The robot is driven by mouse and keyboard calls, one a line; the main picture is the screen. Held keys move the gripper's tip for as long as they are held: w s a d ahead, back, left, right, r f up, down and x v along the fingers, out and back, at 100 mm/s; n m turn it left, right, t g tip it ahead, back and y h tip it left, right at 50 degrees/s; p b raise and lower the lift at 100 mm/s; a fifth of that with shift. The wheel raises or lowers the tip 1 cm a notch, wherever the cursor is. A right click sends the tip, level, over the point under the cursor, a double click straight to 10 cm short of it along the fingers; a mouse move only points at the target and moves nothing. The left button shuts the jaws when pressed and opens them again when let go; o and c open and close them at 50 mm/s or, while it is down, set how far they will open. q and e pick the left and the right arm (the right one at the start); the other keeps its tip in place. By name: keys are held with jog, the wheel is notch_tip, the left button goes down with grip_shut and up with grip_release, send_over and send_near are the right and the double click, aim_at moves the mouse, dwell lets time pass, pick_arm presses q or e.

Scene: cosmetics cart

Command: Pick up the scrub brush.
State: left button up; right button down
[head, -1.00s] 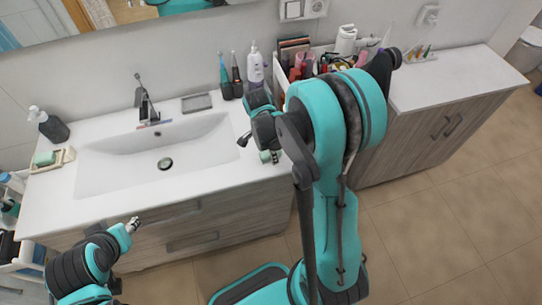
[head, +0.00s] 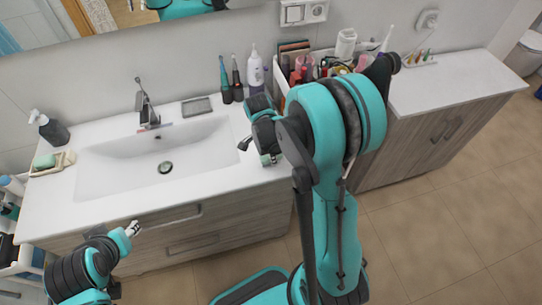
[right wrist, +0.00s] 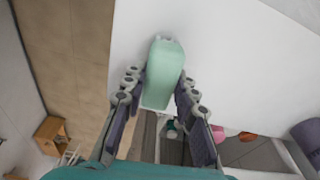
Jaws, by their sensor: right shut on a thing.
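The scrub brush, a mint-green block (right wrist: 164,70), sits between the two fingers of my right gripper (right wrist: 159,84) in the right wrist view. The fingers press on both its sides, and its far end sticks out past the fingertips. Its underside is hidden. In the head view the right gripper (head: 257,150) is at the right end of the white sink counter (head: 222,172), just right of the basin, and the brush is mostly hidden there. My left gripper (head: 132,228) is at the lower left, in front of the counter's drawers; its fingers are too small to judge.
A white bin (head: 292,88) of cosmetics stands behind my right arm. A lotion bottle (head: 256,68) and two electric toothbrushes (head: 231,82) stand by the wall. A soap dish (head: 52,163) and a dark pump bottle (head: 53,130) are at the left. The basin (head: 160,150) is empty.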

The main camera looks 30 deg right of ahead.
jog(key=r, duration=0.2)
jog(key=s+r+p, duration=0.1)
jog(key=r, duration=0.1)
jog(key=shift+d+r, duration=0.1)
jog(key=shift+r, duration=0.05)
jog(key=s+d+r+p, duration=0.2)
jog(key=s+r, duration=0.4)
jog(key=s, duration=0.4)
jog(key=shift+s+d+p, duration=0.25)
jog(key=shift+d+p, duration=0.05)
jog(key=shift+p, duration=0.1)
